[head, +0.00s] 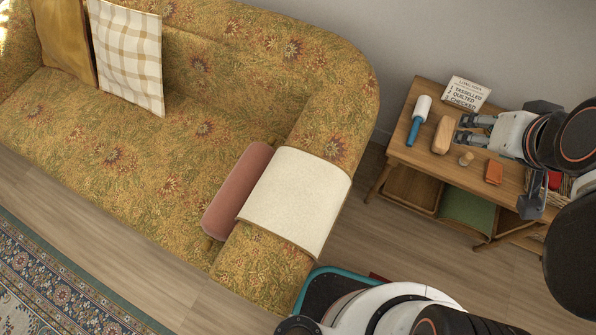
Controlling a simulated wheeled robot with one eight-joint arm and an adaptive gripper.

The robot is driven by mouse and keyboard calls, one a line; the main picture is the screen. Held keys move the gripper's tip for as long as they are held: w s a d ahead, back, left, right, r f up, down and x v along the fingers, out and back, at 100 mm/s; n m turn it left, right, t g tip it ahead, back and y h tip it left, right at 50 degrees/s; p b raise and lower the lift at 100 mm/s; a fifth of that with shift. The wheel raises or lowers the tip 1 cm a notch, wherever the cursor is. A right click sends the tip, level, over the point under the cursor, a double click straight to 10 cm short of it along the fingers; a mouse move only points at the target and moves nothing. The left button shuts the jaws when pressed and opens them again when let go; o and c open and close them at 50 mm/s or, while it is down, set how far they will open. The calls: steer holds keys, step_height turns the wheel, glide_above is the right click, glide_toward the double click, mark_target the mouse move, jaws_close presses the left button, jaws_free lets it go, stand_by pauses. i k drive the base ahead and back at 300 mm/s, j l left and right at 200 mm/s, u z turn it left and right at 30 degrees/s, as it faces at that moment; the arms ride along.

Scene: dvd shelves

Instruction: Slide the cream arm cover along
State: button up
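The cream arm cover (297,200) is draped over the right arm of the floral mustard sofa (180,130), toward its front part. Patterned upholstery shows behind it and in front of it. A pink bolster (238,188) lies along the cover's left side, against the sofa arm. My gripper (462,130) is over the wooden side table, well to the right of the cover and apart from it. Its two fingers are spread with a gap between them, and no object is visibly held.
The side table (405,155) carries a white-and-blue roller (418,118), a wooden brush (442,135), a small wooden knob (466,158), an orange block (494,172) and a text card (467,93). A plaid cushion (128,55) and mustard cushion (65,38) sit far left. Floor separates sofa and table.

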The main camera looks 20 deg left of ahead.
mark_target(299, 199)
steer(key=k+u, duration=0.1)
steer(key=u, duration=0.3)
steer(key=k+j+u, duration=0.1)
steer(key=u, duration=0.35)
steer(key=j+u, duration=0.1)
steer(key=u, duration=0.3)
steer(key=k+j, duration=0.05)
